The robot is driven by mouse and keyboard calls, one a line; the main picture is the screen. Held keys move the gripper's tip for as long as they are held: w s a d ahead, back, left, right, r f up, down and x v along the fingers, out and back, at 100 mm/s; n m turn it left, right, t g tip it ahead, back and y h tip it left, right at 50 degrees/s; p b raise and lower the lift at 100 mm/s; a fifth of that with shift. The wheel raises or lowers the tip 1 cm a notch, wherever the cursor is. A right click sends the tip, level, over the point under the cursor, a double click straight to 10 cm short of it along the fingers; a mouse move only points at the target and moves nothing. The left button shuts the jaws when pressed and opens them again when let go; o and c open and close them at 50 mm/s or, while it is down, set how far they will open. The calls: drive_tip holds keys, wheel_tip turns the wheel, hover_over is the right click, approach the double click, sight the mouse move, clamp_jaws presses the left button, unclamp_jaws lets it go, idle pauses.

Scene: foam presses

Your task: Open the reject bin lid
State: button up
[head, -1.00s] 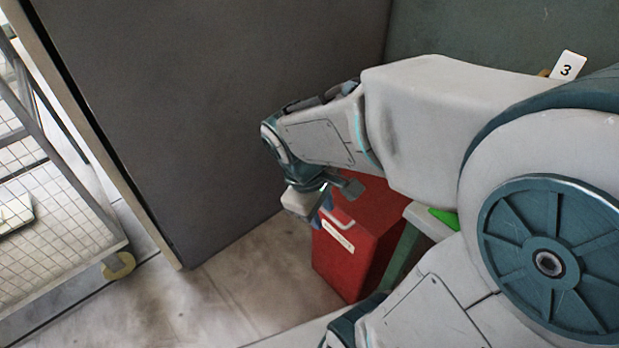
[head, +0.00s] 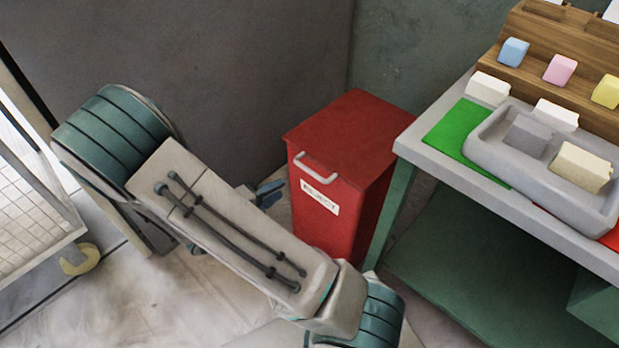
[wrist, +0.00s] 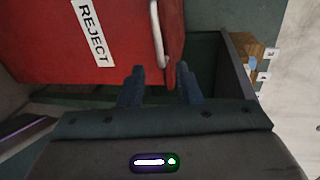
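The red reject bin (head: 325,215) stands on the floor against the wall, with a white REJECT label (head: 319,197) on its front. Its red lid (head: 355,122) lies flat and looks shut. A pale bar handle (head: 315,165) sits at the lid's front edge; it also shows in the wrist view (wrist: 157,36). My gripper (wrist: 161,84) is open and empty, its two dark blue fingers apart and the handle a little beyond their tips. In the head view the fingers (head: 268,192) show just left of the bin, mostly hidden behind my arm.
A green bench with a grey top (head: 500,202) stands close to the bin's right, bearing a grey tray (head: 485,150) and foam blocks. A wire cart (head: 30,225) is at the left. A dark grey panel (head: 230,70) stands behind. Some floor is clear at lower left.

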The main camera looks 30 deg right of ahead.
sight(308, 172)
drive_tip(key=shift+n+t, duration=0.3)
drive_tip(key=shift+n, duration=0.2)
drive_tip(key=b+x, duration=0.1)
drive_tip(key=x, duration=0.3)
drive_tip(key=b+x, duration=0.1)
drive_tip(key=x, duration=0.4)
drive_tip(key=b+x, duration=0.1)
drive_tip(key=x, duration=0.4)
drive_tip(key=shift+w+a+f, duration=0.15)
drive_tip(key=shift+f, duration=0.1)
clamp_jaws()
